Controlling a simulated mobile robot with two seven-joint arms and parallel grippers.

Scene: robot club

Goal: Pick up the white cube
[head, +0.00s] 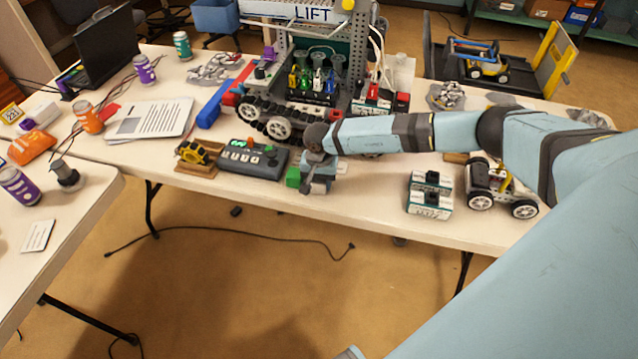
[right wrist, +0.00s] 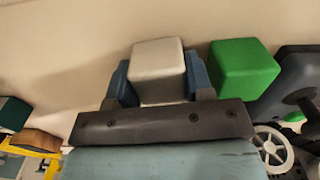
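The white cube (right wrist: 158,62) is between the two blue fingers of my right gripper (right wrist: 160,75) in the right wrist view. The fingers touch its two sides with no visible gap, so the gripper looks shut on it. The cube looks level with the tabletop things, and I cannot tell any lift. In the head view my right gripper (head: 318,180) points down at the table's front edge, and the cube is mostly hidden there. A green cube (right wrist: 243,68) stands close beside it; it also shows in the head view (head: 293,177). My left gripper is not in view.
A grey control box (head: 253,160) stands left of the green cube. A tracked robot (head: 280,115) is just behind. A boxed item (head: 430,195) and a small wheeled car (head: 497,190) stand to the right. The front table edge is close.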

